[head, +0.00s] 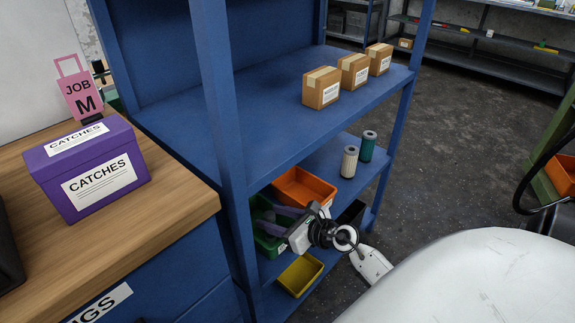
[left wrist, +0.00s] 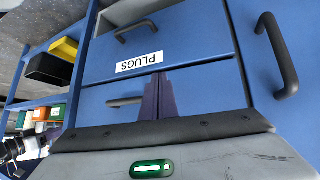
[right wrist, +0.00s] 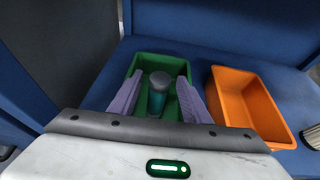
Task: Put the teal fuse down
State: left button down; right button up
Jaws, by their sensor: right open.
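The teal fuse (right wrist: 156,103) is a teal cylinder with a grey top. It stands in the green bin (right wrist: 143,61) in the right wrist view. My right gripper (right wrist: 160,80) is open, with its purple fingers on either side of the fuse and visible gaps between. In the head view my right gripper (head: 268,217) reaches into the green bin (head: 283,263) on the shelf; the fuse in it is hidden there. My left gripper (left wrist: 158,96) is shut and empty, in front of drawers marked PLUGS (left wrist: 138,62); it is outside the head view.
An orange bin (head: 304,187) sits beside the green one, with a yellow bin (head: 300,274) at the lower front. A cream cylinder (head: 349,162) and a dark teal one (head: 367,146) stand on the shelf. Boxes (head: 321,88) line the upper shelf (head: 270,110), above my right arm.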

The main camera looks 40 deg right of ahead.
jog(key=a+v, duration=0.1)
jog(key=v, duration=0.6)
jog(key=s+a+r+m+t+h, duration=0.1)
jog(key=a+m, duration=0.2)
jog(key=m, duration=0.5)
jog(key=s+a+r+m+t, duration=0.1)
jog(key=a+r+m+t, duration=0.15)
jog(key=m, duration=0.55)
jog(key=s+a+f+m+g+y, duration=0.1)
jog(key=s+a+f+m+g, duration=0.3)
jog(key=s+a+f+m, duration=0.2)
jog(key=s+a+f+m+g+y, duration=0.1)
jog(key=s+a+f+m+g, duration=0.3)
jog(key=a+m, duration=0.6)
jog(key=s+f+m, duration=0.1)
jog(key=s+m, duration=0.1)
jog(key=m, duration=0.1)
jog(key=shift+s+a+f+p, duration=0.2)
jog(key=shift+s+f+p, duration=0.15)
jog(key=shift+f, duration=0.05)
jog(key=r+p, duration=0.2)
jog(key=p, duration=0.1)
jog(key=r+p, duration=0.3)
jog(key=p, duration=0.1)
jog(key=shift+s+d+r, duration=0.1)
jog(key=shift+d+r, duration=0.1)
